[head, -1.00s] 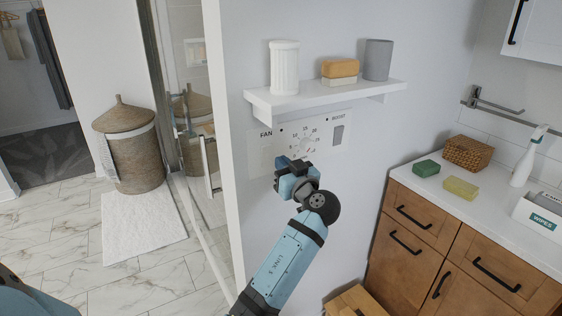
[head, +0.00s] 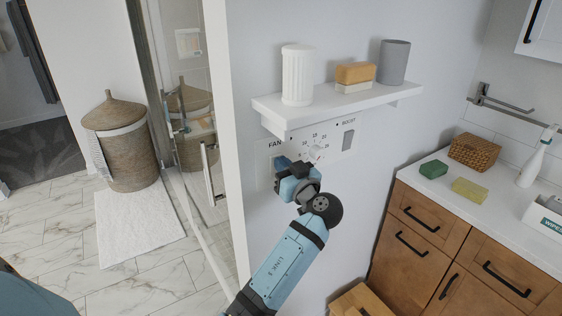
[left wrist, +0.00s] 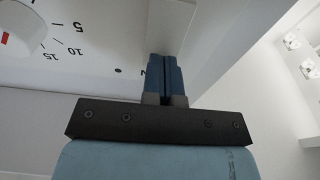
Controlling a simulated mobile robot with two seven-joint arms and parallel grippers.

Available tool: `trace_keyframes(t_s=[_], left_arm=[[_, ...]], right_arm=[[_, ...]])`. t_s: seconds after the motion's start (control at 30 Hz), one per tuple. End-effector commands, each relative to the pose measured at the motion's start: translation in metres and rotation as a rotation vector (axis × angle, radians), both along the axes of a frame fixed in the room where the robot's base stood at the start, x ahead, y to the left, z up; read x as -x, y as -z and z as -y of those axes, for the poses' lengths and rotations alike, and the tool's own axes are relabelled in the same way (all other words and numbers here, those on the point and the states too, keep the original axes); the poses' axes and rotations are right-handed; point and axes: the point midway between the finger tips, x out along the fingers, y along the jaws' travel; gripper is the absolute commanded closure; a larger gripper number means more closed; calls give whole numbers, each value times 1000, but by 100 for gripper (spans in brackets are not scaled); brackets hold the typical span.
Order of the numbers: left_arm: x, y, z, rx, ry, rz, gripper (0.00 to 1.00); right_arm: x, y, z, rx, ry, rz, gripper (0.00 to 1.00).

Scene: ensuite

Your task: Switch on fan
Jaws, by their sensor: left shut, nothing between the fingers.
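A white control panel (head: 330,143) is on the wall under the shelf. It carries the word FAN at its left, a dial (head: 314,153) with numbers and a grey BOOST switch (head: 348,140) at its right. My left gripper (head: 281,164) is shut and empty, right at the panel just below the word FAN. It covers that area, so the fan switch is hidden in the head view. In the left wrist view the closed blue fingers (left wrist: 164,62) point at a pale rectangular part (left wrist: 172,25); I cannot tell whether they touch it. My right gripper is not in view.
A wooden cabinet (head: 425,215) stands at right. The wall edge is close left of my gripper.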

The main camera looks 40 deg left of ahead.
Motion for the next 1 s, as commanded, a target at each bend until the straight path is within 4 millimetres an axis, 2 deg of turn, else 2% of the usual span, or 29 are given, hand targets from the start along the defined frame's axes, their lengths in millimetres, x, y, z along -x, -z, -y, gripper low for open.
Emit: trace_keyframes(t_s=[1.0], left_arm=[[-1,-2,-2,44,-3,-18,100]], right_arm=[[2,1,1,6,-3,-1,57]])
